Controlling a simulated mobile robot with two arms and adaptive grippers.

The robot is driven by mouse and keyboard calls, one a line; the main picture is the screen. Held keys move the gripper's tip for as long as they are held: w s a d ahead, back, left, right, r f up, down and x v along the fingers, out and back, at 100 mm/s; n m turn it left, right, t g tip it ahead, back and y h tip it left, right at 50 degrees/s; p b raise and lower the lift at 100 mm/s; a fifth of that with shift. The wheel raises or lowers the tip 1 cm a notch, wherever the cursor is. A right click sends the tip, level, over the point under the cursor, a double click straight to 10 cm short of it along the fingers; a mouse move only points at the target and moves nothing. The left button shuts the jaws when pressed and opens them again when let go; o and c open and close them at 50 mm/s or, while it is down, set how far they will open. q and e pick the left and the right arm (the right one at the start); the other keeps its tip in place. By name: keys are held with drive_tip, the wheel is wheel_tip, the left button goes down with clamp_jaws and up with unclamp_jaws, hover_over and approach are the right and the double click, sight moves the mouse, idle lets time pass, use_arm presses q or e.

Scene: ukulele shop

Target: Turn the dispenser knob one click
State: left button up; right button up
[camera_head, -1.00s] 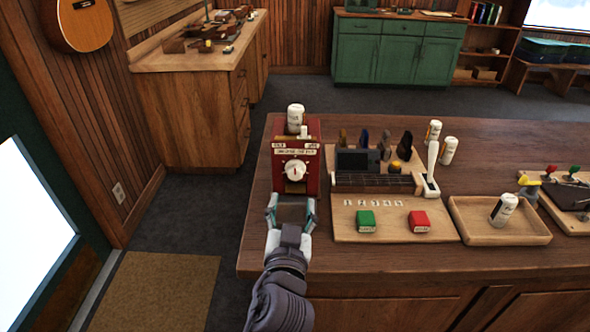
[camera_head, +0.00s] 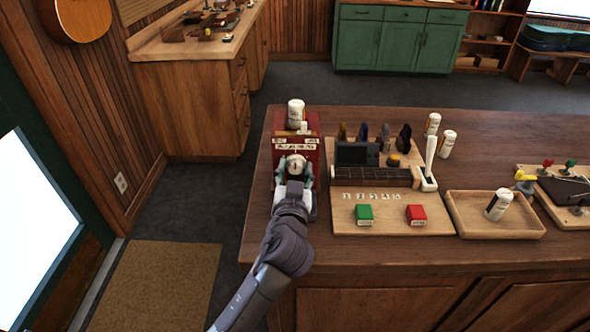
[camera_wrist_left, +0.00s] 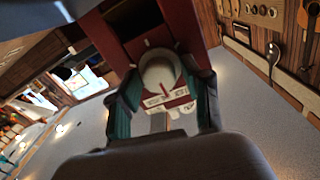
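The red dispenser (camera_head: 312,150) stands at the left end of the wooden counter, with a white bottle (camera_head: 296,113) on top. Its round white knob (camera_wrist_left: 160,72) faces me and carries a red mark, seen in the left wrist view. My left gripper (camera_head: 294,172) is at the dispenser's front. Its two teal-sided fingers stand on either side of the knob and look open. A small gap seems to show, but contact is unclear. The gripper partly hides the knob and lower dispenser in the head view. My right gripper is not in view.
Right of the dispenser is a wooden board (camera_head: 385,226) with a green block (camera_head: 364,214) and a red block (camera_head: 415,214). A white lever (camera_head: 430,160) stands behind it.

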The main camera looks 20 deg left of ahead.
use_arm(q)
drive_tip(key=shift+s+r, duration=0.1)
clamp_jaws()
drive_tip(key=shift+r+m, duration=0.1)
drive_tip(key=shift+m, duration=0.2)
drive_tip(key=m+p, duration=0.2)
drive_tip(key=m, duration=0.2)
drive_tip(key=shift+r, duration=0.15)
drive_tip(key=m+p, duration=0.2)
drive_tip(key=m, duration=0.1)
drive_tip(key=shift+m, duration=0.3)
drive_tip(key=shift+m+p, duration=0.7)
drive_tip(key=shift+m, duration=1)
